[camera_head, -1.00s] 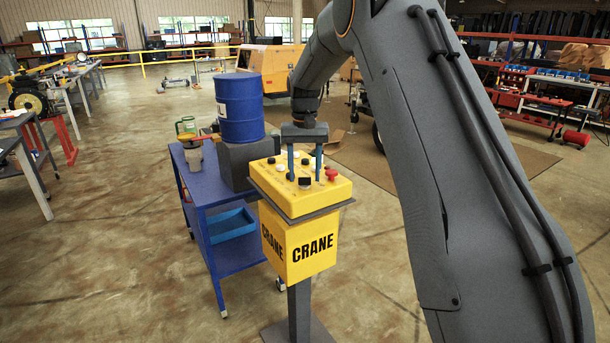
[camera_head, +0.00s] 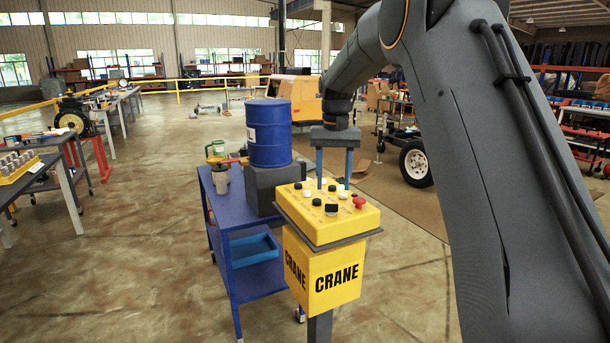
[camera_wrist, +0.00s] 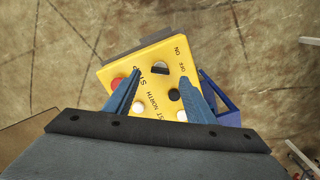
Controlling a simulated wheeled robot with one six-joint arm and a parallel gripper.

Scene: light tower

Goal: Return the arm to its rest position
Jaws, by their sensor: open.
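My gripper (camera_head: 335,168) is above the back part of the yellow crane control box (camera_head: 330,212), its two blue fingers pointing down and apart with nothing between them. The box stands on a post and has black and white knobs, a black switch and a red button (camera_head: 359,202) on top. In the wrist view my gripper (camera_wrist: 159,90) spreads its blue fingers over the panel (camera_wrist: 150,60), where the lettering and knobs show. Whether the fingertips touch the panel is hard to tell. My arm reaches forward from the right side of the head view.
A blue cart (camera_head: 229,275) stands left of the box, carrying a blue drum (camera_head: 268,135) on a dark block and a cup (camera_head: 220,179). Workbenches (camera_head: 70,160) line the left. A wheeled machine (camera_head: 415,163) stands behind my arm. The floor at left centre is open.

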